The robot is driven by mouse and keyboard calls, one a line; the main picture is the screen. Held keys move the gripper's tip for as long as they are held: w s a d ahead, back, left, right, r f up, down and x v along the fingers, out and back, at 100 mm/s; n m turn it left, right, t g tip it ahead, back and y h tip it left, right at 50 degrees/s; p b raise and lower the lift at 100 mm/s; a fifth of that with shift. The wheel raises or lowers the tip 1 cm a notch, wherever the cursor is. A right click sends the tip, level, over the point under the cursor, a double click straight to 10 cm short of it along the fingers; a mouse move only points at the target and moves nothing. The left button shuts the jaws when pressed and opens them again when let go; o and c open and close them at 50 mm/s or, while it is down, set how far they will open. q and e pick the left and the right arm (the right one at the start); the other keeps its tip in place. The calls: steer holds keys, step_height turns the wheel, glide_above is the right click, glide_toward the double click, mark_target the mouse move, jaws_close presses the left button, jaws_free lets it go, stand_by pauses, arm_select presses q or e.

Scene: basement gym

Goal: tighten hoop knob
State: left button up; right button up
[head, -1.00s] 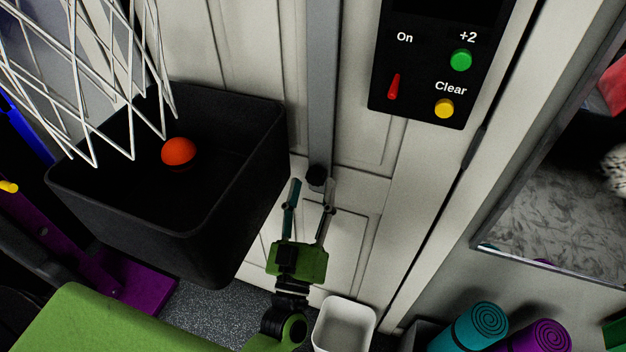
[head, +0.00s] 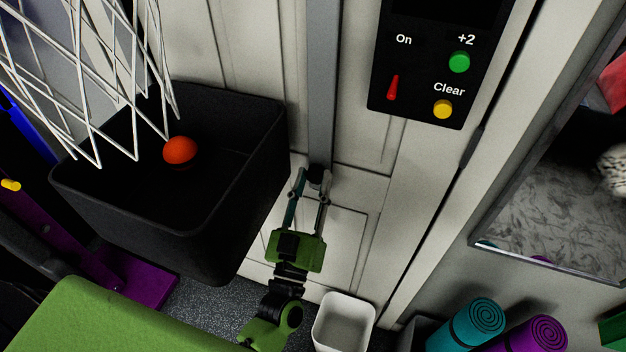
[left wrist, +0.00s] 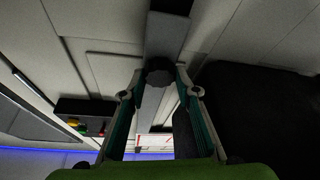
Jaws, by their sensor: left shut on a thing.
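The hoop knob (head: 317,178) is a small dark round knob at the lower end of the grey post (head: 321,80). In the head view my left gripper (head: 312,184) reaches up to it from below, and its fingertips stand on either side of the knob. In the left wrist view the ridged black knob (left wrist: 159,72) sits between the tips of my left gripper (left wrist: 160,75), which is shut on it. The far side of the knob is hidden. The white hoop net (head: 85,80) hangs at the upper left. My right gripper is not in view.
A black bin (head: 225,225) with an orange ball (head: 180,150) stands left of the gripper. A control panel (head: 425,60) is on the right. A white bin (head: 343,325) and rolled mats (head: 480,318) are below. A white panelled door (head: 250,50) is behind.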

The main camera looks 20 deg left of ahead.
arm_select(q)
steer(key=o, duration=1.1)
steer(key=v, duration=1.2)
steer(key=shift+r, duration=0.1)
steer(key=s+d+f+m+g+h, duration=0.1)
steer(key=s+f+m+g+h, duration=0.3)
steer(key=f, duration=1.3)
steer(key=s+d+f+m+g, duration=0.15)
steer(key=f+g, duration=0.45)
steer(key=f, duration=1.1)
steer(key=s+a+f+g, duration=0.2)
steer(key=s+f+g, duration=0.1)
steer(key=s+f, duration=0.3)
steer(key=s+a+f+g, duration=0.3)
steer(key=s+f, duration=0.2)
steer(key=f, duration=0.4)
steer(key=s+a+f+g, duration=0.1)
steer(key=s+a+f, duration=0.1)
steer(key=s, duration=0.2)
steer(key=s+a+f+g+y, duration=0.1)
steer(key=s+a+f+g, duration=0.1)
steer(key=s, duration=0.3)
steer(key=s+a+f+g+y, duration=0.1)
steer(key=s+a+f+g, duration=0.1)
steer(key=s, duration=0.3)
steer(key=shift+s+a+f+m, duration=0.1)
steer(key=shift+a+f+m, duration=0.25)
steer(key=shift+a, duration=0.1)
